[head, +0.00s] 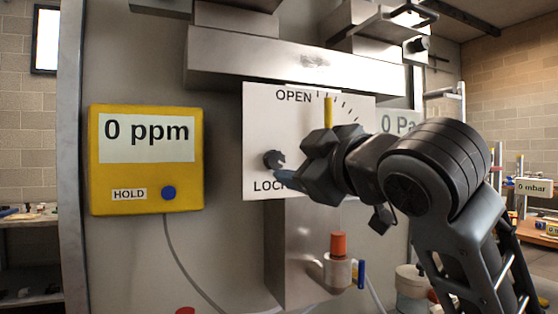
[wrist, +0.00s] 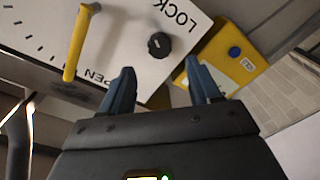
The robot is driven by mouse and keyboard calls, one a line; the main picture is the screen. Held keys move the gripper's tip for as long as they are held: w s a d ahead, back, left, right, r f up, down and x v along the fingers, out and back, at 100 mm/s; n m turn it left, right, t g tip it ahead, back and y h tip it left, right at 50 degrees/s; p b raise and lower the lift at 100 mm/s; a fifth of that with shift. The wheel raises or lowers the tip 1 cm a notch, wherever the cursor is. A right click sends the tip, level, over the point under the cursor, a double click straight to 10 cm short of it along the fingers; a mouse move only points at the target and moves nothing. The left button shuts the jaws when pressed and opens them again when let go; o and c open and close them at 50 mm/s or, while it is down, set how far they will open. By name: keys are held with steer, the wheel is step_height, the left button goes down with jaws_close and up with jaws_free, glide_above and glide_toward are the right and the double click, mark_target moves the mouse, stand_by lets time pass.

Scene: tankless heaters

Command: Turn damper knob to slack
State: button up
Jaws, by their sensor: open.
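A white panel (head: 257,115) on the metal duct carries the words OPEN and LOCK, the latter partly hidden, and a tick scale. A small round black knob (head: 273,159) sits just above LOCK; it also shows in the wrist view (wrist: 159,45) with a small pale mark on its face. A yellow lever (head: 328,112) stands near upright by OPEN and appears in the wrist view (wrist: 77,45). My gripper (head: 283,173) is open close to the black knob. In the wrist view its two fingers (wrist: 160,72) are spread, with the knob beyond the gap, apparently untouched.
A yellow meter (head: 97,160) reading 0 ppm, with a blue HOLD button (head: 168,193), is left of the panel. A metal ledge (head: 290,65) juts out above. An orange-capped fitting (head: 338,245) with a blue handle is below. My arm hides part of the 0 Pa display (head: 394,122).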

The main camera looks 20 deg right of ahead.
mark_target(277, 160)
steer(key=w, duration=0.5)
steer(key=w+p, duration=0.1)
steer(key=w, duration=0.1)
steer(key=shift+w+a, duration=0.25)
steer(key=shift+w, duration=0.1)
steer(key=c, duration=1)
